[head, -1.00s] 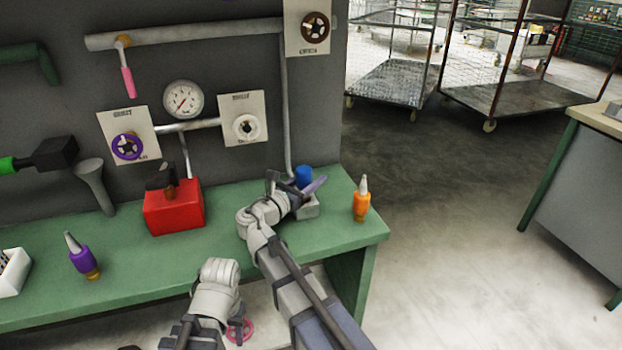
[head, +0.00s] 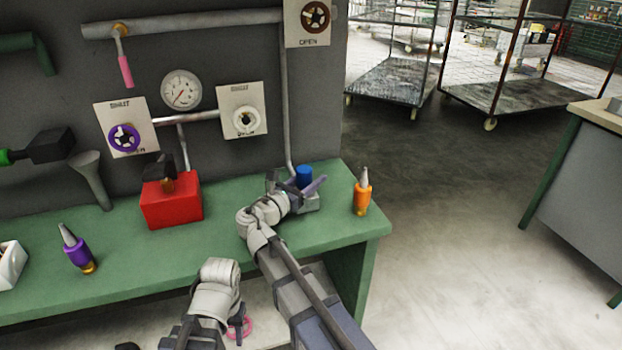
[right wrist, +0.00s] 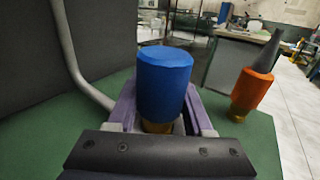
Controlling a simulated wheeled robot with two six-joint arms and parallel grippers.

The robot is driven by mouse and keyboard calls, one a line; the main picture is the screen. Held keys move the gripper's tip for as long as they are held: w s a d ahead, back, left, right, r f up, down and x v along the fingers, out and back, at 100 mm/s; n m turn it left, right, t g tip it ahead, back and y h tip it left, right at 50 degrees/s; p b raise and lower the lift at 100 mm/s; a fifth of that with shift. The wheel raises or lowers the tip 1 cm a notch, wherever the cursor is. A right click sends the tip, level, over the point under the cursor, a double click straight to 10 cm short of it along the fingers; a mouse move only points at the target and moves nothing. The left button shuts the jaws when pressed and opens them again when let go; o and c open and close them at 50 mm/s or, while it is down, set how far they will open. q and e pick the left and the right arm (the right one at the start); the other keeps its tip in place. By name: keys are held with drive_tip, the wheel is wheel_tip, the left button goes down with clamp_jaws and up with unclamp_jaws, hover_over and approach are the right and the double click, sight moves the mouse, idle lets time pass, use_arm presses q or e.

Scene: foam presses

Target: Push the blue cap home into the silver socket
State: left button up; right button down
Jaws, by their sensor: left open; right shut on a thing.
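The blue cap (head: 304,176) stands upright at the right end of the green bench. In the right wrist view the blue cap (right wrist: 165,82) is a blue cylinder above a gold lower part. My right gripper (head: 296,187) is shut on it, with purple fingers on both sides in the right wrist view (right wrist: 160,112). My left gripper (head: 238,326) is low in front of the bench, apart from the cap, small and partly hidden.
An orange bottle (head: 362,192) stands on the bench (head: 235,248) to the right of the cap, near the edge. A red box (head: 172,203) and a purple bottle (head: 77,250) stand to the left. A grey pipe (head: 286,110) runs down the panel behind the cap.

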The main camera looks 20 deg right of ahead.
use_arm(q)
drive_tip(key=shift+f+b, duration=0.8)
drive_tip(key=shift+f, duration=0.1)
use_arm(e)
drive_tip(key=shift+f, duration=0.9)
drive_tip(key=shift+c, duration=1.1)
unclamp_jaws()
use_arm(q)
drive_tip(key=shift+a, duration=0.1)
use_arm(e)
drive_tip(key=shift+s+a, duration=0.1)
